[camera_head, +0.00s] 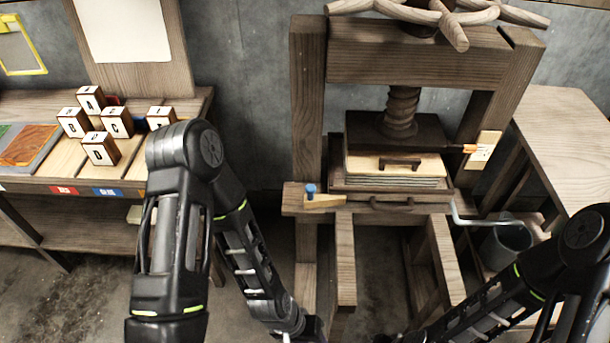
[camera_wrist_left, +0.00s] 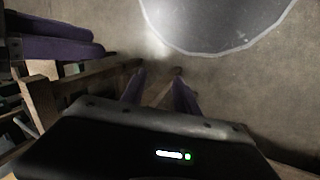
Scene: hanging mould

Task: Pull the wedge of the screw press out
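The screw press (camera_head: 413,52) stands upright in the head view, with a wooden screw, a dark pressing block and a stack of boards below it. A small pale wooden wedge (camera_head: 325,201) with a blue knob (camera_head: 310,190) lies at the left front edge of the press bed. My left arm reaches down in front and left of the press; its gripper is hidden below the head view. In the left wrist view my left gripper (camera_wrist_left: 160,78) has its two fingers apart, with no held object visible. My right arm enters from the right; its gripper is out of view.
A bench with letter blocks (camera_head: 101,148) and an upright board (camera_head: 135,45) stands at the left. A metal crank (camera_head: 478,218) sticks out at the press's right, near a grey bucket (camera_head: 506,245). A wooden side table (camera_head: 565,125) is at the right.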

